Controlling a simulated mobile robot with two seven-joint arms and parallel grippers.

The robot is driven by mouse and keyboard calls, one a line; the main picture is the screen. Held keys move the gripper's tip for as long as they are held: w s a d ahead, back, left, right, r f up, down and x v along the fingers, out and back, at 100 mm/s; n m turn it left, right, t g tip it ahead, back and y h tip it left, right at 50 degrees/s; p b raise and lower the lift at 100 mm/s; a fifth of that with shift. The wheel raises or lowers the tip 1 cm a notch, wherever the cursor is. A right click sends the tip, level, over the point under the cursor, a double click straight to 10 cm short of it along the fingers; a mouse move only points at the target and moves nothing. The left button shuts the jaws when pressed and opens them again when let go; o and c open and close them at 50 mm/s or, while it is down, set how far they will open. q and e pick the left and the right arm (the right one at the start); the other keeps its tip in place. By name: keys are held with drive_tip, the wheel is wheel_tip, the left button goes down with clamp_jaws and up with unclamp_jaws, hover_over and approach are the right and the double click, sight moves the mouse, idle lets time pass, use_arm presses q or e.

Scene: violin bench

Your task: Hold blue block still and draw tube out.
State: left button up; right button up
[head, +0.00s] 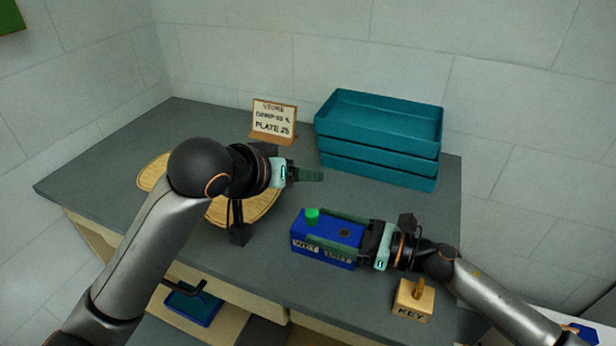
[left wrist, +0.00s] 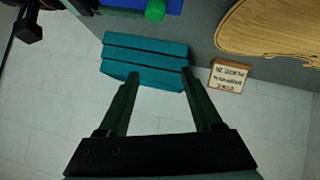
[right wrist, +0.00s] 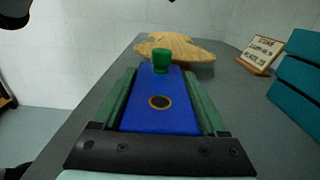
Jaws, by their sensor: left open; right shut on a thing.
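The blue block (head: 340,232) stands on the grey bench toward the front right, with a label on its front face. A green tube (head: 312,215) stands upright in its left part, its top showing above the block. A dark round hole (right wrist: 160,102) is in the block's nearer part in the right wrist view. My right gripper (head: 340,243) is shut on the block, one finger along each long side. My left gripper (head: 312,174) is open and empty, above the bench behind and apart from the tube. The tube also shows in the left wrist view (left wrist: 155,11).
Stacked teal trays (head: 378,135) stand at the back right. A sign (head: 273,121) on a wooden base stands at the back. A wooden board (head: 152,172) lies behind my left arm. A wooden KEY block (head: 413,300) sits at the front right.

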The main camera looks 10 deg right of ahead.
sight(312, 213)
use_arm(q)
drive_tip(key=s+d+r+n+g+y, duration=0.1)
drive_tip(key=s+r+g+y, duration=0.25)
drive_tip(key=s+y, duration=0.25)
drive_tip(key=x, duration=1.1)
drive_tip(key=shift+w+f, duration=0.25)
drive_tip(key=shift+w, duration=0.15)
clamp_jaws()
idle(0.6)
idle(0.3)
